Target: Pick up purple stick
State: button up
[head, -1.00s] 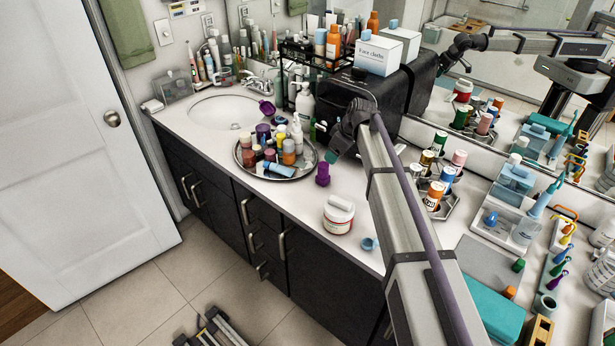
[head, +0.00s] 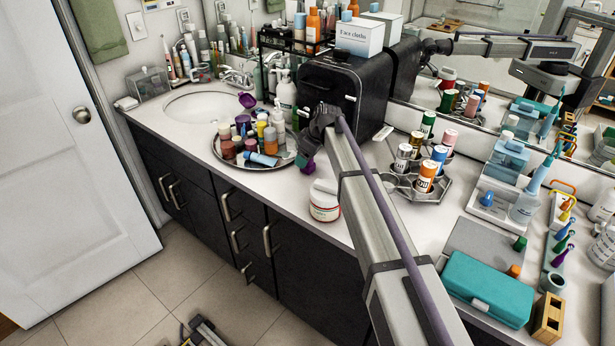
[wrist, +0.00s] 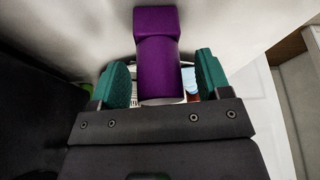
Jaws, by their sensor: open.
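The purple stick (wrist: 158,55) stands between the two teal finger pads of my gripper (wrist: 163,80) in the wrist view, with a gap on each side. It has a square block at one end, a round body and a pale band at its near end. In the head view it (head: 308,168) is a small purple patch on the counter, mostly hidden by my gripper (head: 304,160), just right of the round tray. My gripper is open and holds nothing.
The round tray (head: 226,165) with several bottles is close on the left. A white jar with a red label (head: 325,203) stands in front. A black box-shaped appliance (head: 345,90) rises behind. A cup holder (head: 440,190) with cans is to the right.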

jog(key=shift+r, duration=0.1)
jog(key=c, duration=1)
